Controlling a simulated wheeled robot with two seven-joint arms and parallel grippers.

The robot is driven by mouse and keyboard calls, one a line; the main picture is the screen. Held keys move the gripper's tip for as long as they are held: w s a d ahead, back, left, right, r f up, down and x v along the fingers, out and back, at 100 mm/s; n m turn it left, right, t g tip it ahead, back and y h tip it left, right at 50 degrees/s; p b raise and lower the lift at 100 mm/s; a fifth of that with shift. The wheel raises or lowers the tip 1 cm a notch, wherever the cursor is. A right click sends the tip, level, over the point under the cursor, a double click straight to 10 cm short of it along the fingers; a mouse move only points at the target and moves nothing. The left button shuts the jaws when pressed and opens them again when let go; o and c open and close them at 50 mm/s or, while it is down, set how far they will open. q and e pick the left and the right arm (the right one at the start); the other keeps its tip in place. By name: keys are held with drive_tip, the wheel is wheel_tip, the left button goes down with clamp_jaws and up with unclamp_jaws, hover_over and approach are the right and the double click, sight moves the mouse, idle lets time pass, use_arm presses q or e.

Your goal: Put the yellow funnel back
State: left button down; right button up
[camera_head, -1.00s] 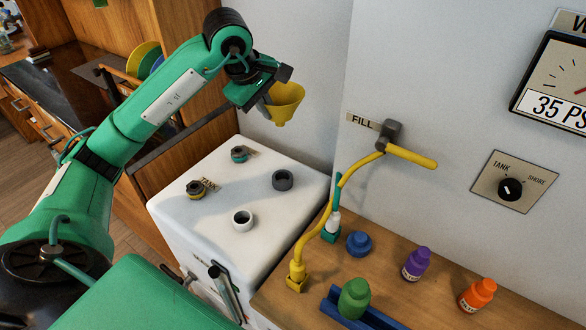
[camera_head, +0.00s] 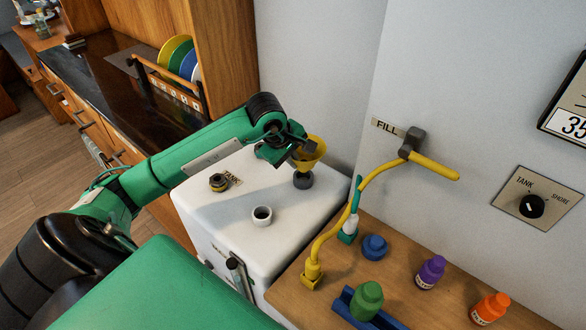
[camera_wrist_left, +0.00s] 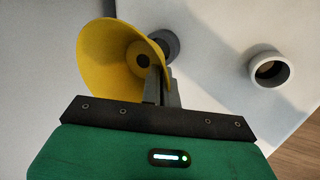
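The yellow funnel (camera_head: 314,152) is upright with its wide mouth up, over the dark grey ring (camera_head: 303,181) on the white tank top (camera_head: 205,205). My left gripper (camera_head: 302,148) is shut on the funnel's side, and the fingers (camera_wrist_left: 157,88) show against its rim in the left wrist view. There the funnel (camera_wrist_left: 105,50) partly covers the grey ring (camera_wrist_left: 165,43). I cannot tell whether the spout touches or enters the ring. My right gripper is not in view.
A white ring (camera_head: 262,215) and a dark brass-coloured cap (camera_head: 218,182) sit on the tank top. A yellow hose (camera_head: 340,225) runs from the wall fitting to the wooden counter (camera_head: 400,290). Blue, purple, green and orange containers stand there. A plate rack (camera_head: 178,85) is at the back left.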

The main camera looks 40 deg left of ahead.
use_arm(q)
drive_tip(key=shift+f, duration=0.55)
wheel_tip(320, 180, down, 2)
drive_tip(key=shift+f+p, duration=0.2)
drive_tip(key=shift+p, duration=0.1)
drive_tip(key=shift+f, duration=0.3)
drive_tip(key=shift+f, duration=0.15)
drive_tip(key=shift+b, duration=0.3)
